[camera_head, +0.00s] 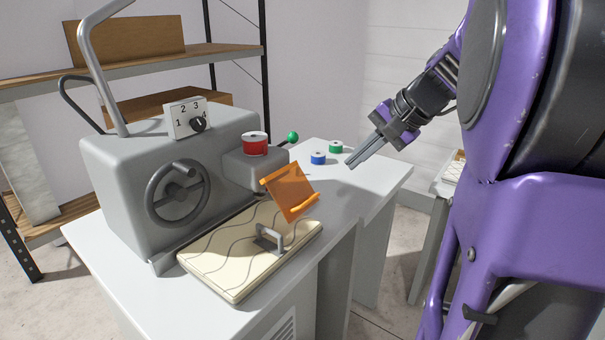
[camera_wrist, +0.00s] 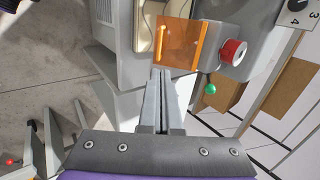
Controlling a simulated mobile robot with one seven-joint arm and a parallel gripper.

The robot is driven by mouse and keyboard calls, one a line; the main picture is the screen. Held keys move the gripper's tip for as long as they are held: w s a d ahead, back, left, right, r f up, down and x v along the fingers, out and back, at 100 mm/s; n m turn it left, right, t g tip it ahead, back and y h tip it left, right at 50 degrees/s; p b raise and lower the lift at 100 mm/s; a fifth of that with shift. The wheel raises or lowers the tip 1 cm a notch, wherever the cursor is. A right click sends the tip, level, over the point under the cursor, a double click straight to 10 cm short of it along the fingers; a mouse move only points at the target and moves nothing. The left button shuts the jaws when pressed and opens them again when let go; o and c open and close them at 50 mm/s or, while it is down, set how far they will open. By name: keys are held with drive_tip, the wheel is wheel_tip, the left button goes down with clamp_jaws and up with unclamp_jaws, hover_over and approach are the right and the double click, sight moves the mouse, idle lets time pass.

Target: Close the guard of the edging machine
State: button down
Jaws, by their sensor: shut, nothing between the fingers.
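The edging machine (camera_head: 125,165) is a grey housing on a white table, with a handwheel and a dial. Its guard (camera_head: 290,190) is a translucent orange plate with a bar along its lower edge, tilted up above the cream quilted panel (camera_head: 215,262). In the wrist view the guard (camera_wrist: 181,42) lies just beyond my fingertips. My gripper (camera_head: 352,165) is shut and empty, to the right of the guard and apart from it, over the table's right part. The gripper also shows in the wrist view (camera_wrist: 161,72), pointing toward the guard.
A red spool (camera_head: 255,145) sits on the machine's arm, near a green-knobbed lever (camera_head: 292,137). A blue spool (camera_head: 318,159) and a green spool (camera_head: 336,147) stand on the table behind. A grey handle (camera_head: 268,240) rises from the panel. Shelves with boxes stand at the back left.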

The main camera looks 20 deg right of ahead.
sight(311, 199)
drive_tip(key=b+x, duration=0.1)
drive_tip(key=x, duration=1.2)
drive_tip(key=shift+w+a+f, duration=0.15)
drive_tip(key=shift+a+f, duration=0.1)
drive_tip(key=shift+f, duration=0.05)
drive_tip(key=shift+w+f, duration=0.1)
